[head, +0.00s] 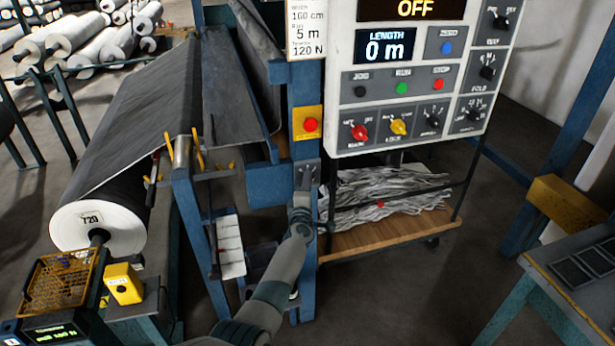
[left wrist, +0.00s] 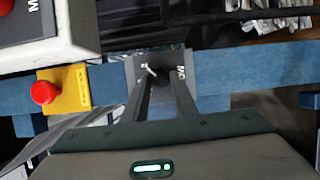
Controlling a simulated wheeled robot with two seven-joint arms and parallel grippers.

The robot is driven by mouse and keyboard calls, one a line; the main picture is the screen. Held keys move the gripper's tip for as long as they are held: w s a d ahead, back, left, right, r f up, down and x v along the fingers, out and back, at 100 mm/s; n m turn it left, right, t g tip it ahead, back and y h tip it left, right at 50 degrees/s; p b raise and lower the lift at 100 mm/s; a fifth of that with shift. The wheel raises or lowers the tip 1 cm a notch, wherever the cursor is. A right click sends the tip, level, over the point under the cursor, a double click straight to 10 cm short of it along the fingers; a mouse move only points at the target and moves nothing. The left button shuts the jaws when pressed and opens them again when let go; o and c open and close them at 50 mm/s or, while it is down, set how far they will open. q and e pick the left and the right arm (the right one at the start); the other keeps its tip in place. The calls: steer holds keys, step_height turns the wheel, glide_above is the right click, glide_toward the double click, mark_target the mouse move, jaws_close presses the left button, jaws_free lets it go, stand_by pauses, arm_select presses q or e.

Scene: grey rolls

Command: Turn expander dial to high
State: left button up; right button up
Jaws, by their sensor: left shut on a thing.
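The expander dial (left wrist: 152,70) is a small dark knob with a white pointer line, on a grey plate (left wrist: 186,62) fixed to a blue post. The plate's lettering is only partly visible and hard to read. In the head view the plate (head: 314,164) is below the red button on the post, and my arm hides the dial. My left gripper (left wrist: 162,78) is shut on the dial, a finger on each side; it also shows in the head view (head: 304,178). The pointer lies slanted in the left wrist view. My right gripper is not seen.
A red stop button on a yellow box (head: 307,124) sits just above the plate. A white control panel (head: 350,130) with knobs and displays is to the upper right. A wooden-decked cart (head: 390,235) with grey strips stands below it. A large roll (head: 98,228) is at left.

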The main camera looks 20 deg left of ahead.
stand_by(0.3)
arm_select(q)
steer(key=o, duration=1)
steer(key=shift+o, duration=0.2)
steer(key=shift+s+p, duration=0.1)
steer(key=shift+p, duration=0.25)
steer(key=p+v, duration=0.6)
steer(key=v, duration=1.1)
steer(key=shift+p, duration=0.35)
